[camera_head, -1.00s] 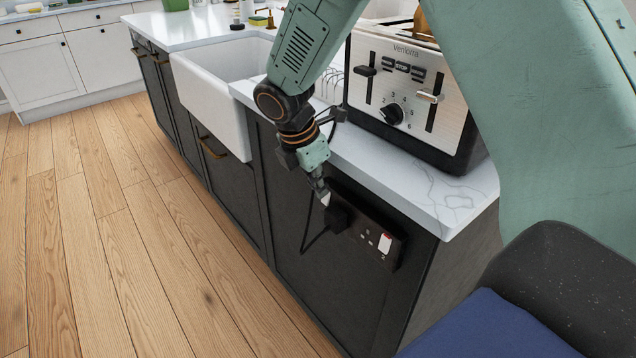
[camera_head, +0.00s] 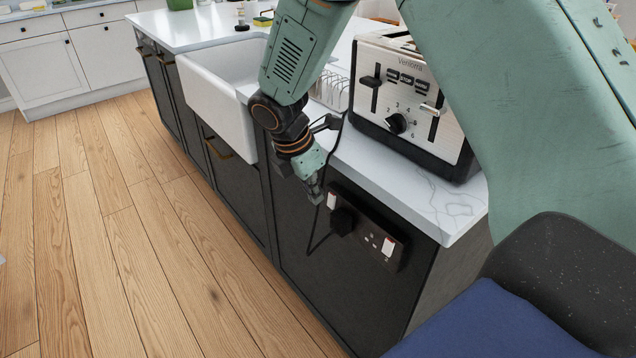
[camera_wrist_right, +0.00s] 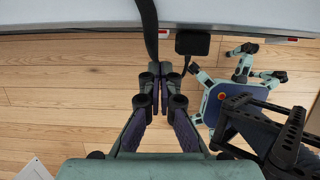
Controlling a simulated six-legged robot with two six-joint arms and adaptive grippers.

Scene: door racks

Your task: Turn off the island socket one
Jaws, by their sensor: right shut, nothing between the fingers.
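The island socket (camera_head: 367,232) is a dark double plate on the island's dark side panel, below the worktop edge. A black plug (camera_head: 343,221) with a cable sits in its left half. The left white switch (camera_head: 332,201) is at the plate's left end, and the right white switch (camera_head: 389,246) is near the other end. My right gripper (camera_head: 315,197) is shut and empty, just left of the left switch; I cannot tell whether it touches. In the right wrist view the fingers (camera_wrist_right: 161,72) are together, below the plug (camera_wrist_right: 192,43). My left gripper is not in view.
A toaster (camera_head: 412,100) stands on the white worktop (camera_head: 440,208) above the socket. A white sink (camera_head: 222,90) is set in the island further left. The wooden floor (camera_head: 130,240) at left is clear.

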